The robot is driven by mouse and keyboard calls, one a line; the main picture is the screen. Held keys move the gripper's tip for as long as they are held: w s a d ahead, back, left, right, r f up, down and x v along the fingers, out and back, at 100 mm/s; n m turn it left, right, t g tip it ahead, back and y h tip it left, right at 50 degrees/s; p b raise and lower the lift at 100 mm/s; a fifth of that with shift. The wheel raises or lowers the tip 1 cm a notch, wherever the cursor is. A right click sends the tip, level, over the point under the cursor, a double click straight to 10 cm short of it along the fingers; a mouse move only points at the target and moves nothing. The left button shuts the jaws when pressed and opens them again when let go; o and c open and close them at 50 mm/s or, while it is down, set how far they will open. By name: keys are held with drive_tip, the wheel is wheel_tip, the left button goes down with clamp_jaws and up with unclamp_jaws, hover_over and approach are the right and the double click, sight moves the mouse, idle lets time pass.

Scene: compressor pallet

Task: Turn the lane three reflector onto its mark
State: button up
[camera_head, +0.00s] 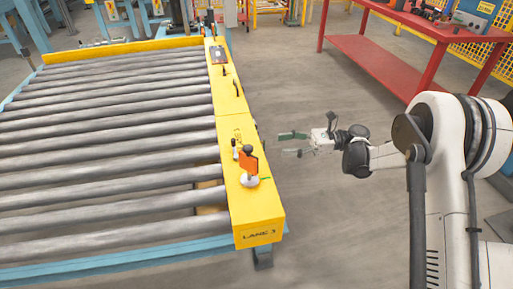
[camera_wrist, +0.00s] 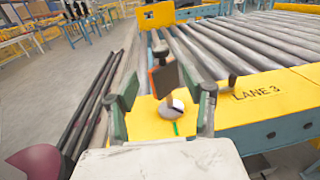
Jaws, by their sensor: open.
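The lane three reflector (camera_head: 248,163) is an orange plate on a round white base (camera_head: 249,180) with a black knob above. It stands upright on the near end of the yellow rail (camera_head: 252,213) marked LANE 3. A short green mark (camera_head: 265,179) lies beside the base. My gripper (camera_head: 284,144) is open and empty, right of the rail and apart from the reflector. In the wrist view the reflector (camera_wrist: 163,80) shows between the two open fingers, farther off, its plate seen obliquely. The green mark (camera_wrist: 176,128) shows in front of its base.
The roller conveyor (camera_head: 110,130) fills the left side. Other small fittings (camera_head: 219,56) stand farther along the yellow rail. A red table (camera_head: 385,60) with equipment stands at the back right. The floor between the rail and my arm is clear.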

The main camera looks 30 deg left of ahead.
sight(248, 147)
drive_tip(key=b+x, duration=0.3)
drive_tip(key=x, duration=0.9)
drive_tip(key=shift+s+a, duration=0.1)
drive_tip(key=shift+a, duration=0.05)
clamp_jaws()
